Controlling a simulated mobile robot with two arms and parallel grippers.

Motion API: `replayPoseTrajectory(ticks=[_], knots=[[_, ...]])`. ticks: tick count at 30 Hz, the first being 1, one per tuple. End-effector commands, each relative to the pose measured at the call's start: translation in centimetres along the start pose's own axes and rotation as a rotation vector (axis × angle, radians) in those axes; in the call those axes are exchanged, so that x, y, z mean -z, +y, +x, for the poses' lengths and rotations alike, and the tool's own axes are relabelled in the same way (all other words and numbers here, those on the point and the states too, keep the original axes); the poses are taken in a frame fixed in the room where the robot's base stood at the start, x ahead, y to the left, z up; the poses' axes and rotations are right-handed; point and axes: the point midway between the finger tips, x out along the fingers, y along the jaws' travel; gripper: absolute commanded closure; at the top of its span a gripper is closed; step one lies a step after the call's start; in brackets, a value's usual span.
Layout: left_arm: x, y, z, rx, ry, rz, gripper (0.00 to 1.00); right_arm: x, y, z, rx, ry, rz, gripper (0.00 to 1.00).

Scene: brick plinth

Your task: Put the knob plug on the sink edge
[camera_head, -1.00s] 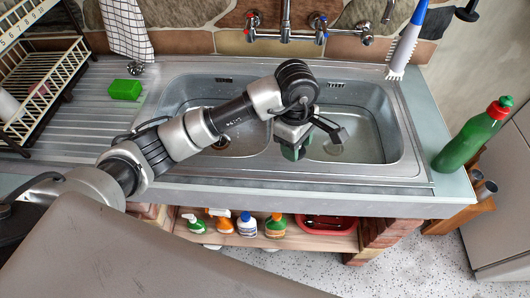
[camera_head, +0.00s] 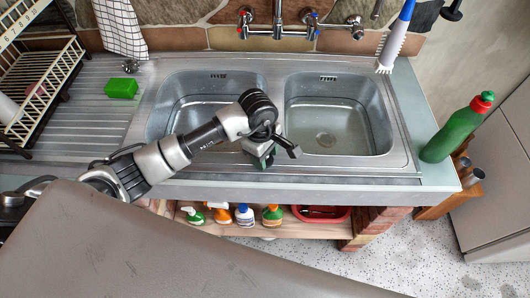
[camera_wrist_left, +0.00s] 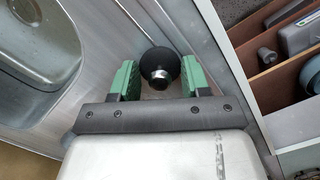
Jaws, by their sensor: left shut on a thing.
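The knob plug (camera_wrist_left: 160,68), a dark round disc with a silvery knob, sits between the green finger pads of my left gripper (camera_wrist_left: 158,76) in the left wrist view. My left gripper (camera_head: 263,160) is shut on it. In the head view the gripper is over the front part of the sink (camera_head: 215,175), near the divider between the two basins. The plug is hidden there by the gripper. The front sink edge (camera_wrist_left: 218,50) passes under and beside the gripper in the left wrist view. I cannot tell whether the plug touches it. My right gripper is out of view.
A green bottle (camera_head: 455,132) stands at the right end of the counter. A green sponge (camera_head: 122,88) lies on the drainboard by a dish rack (camera_head: 38,85). Taps (camera_head: 279,30) and a brush (camera_head: 394,45) are at the back. Spray bottles (camera_head: 221,213) stand on the shelf below.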

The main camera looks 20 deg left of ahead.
Motion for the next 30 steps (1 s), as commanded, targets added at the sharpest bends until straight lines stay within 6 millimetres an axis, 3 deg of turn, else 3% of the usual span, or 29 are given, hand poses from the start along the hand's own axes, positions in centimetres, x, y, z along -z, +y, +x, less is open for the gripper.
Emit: replayPoseTrajectory(ticks=[3,4,8,20,30], knots=[[0.1,0.0,0.4,0.000,0.001,0.000,0.76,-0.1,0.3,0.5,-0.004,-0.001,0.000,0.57],[0.1,0.0,0.3,0.000,0.000,0.000,0.49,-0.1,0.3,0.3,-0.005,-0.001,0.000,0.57],[0.0,0.0,0.2,0.000,0.000,0.000,0.29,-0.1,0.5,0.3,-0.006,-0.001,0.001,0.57],[0.0,0.1,-0.4,-0.002,0.001,0.001,0.28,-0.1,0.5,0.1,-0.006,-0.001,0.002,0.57],[0.1,0.1,-7.1,-0.007,0.003,0.003,0.28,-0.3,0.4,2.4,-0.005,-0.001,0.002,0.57]])
